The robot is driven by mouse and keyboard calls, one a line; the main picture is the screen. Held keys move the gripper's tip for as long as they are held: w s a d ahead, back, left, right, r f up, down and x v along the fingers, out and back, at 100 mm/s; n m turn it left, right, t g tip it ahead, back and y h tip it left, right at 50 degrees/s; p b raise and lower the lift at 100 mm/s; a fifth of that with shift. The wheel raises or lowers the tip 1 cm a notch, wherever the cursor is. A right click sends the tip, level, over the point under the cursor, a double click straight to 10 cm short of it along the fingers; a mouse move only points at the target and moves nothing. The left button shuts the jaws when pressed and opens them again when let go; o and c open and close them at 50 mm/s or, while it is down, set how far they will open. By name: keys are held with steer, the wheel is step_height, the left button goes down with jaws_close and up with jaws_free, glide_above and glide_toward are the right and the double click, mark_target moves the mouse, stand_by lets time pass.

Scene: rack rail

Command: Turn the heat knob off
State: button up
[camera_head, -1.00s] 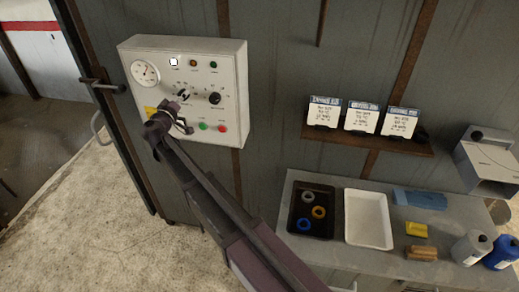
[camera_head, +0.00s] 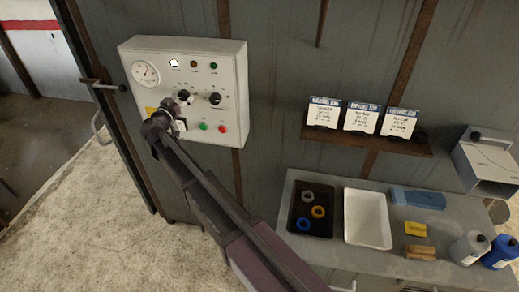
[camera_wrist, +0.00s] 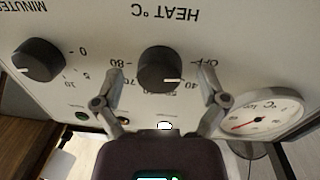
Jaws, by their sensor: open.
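The heat knob (camera_head: 184,96) is a dark round knob on the white control box (camera_head: 229,60) on the wall. In the wrist view, which shows the panel upside down, the heat knob (camera_wrist: 158,66) has a white pointer mark on the side towards the 40 marking. OFF is printed just beyond it. My gripper (camera_wrist: 161,72) is open, with one finger on each side of the knob; I cannot tell whether either touches it. In the head view my gripper (camera_head: 173,108) is at the knob and partly covers the area below it.
A minutes knob (camera_wrist: 38,60) and a round dial gauge (camera_wrist: 262,113) flank the heat knob. Green (camera_head: 203,127) and red (camera_head: 222,129) buttons are lower on the box. A shelf with cards (camera_head: 361,117) and a bench with trays (camera_head: 367,217) stand to the right.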

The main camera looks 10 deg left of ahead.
steer(key=s+a, duration=0.2)
steer(key=s, duration=1.2)
steer(key=w+d+f+g+h+b, duration=0.1)
steer(key=w+d+f+g, duration=0.1)
steer(key=d, duration=0.8)
steer(key=w+d+f+m+g+h+b, duration=0.1)
steer(key=w+d+f+g+b, duration=0.1)
steer(key=d+f, duration=0.5)
steer(key=w+d+f+g+h+b, duration=0.1)
steer(key=d+f+g, duration=0.3)
steer(key=d, duration=1)
steer(key=shift+w+f+g+h, duration=0.3)
steer(key=shift+w+f+h, duration=0.2)
steer(key=shift+w+f, duration=0.35)
steer(key=shift+w+r, duration=0.1)
steer(key=s+d+f+g+y+b, duration=0.2)
steer(key=s+d+f, duration=0.3)
steer(key=d, duration=0.4)
steer(key=s+d+f+n+g+y+b, duration=0.1)
steer(key=s+d+f+g+y+b, duration=0.1)
steer(key=d, duration=0.7)
steer(key=s+d+f+g+y+b, duration=0.2)
steer(key=s+d+f+g, duration=0.3)
steer(key=s+d+f, duration=0.3)
steer(key=shift+s+d+f+y+b, duration=0.15)
steer(key=shift+s+d+y+b, duration=0.2)
steer(key=shift+d+b, duration=0.25)
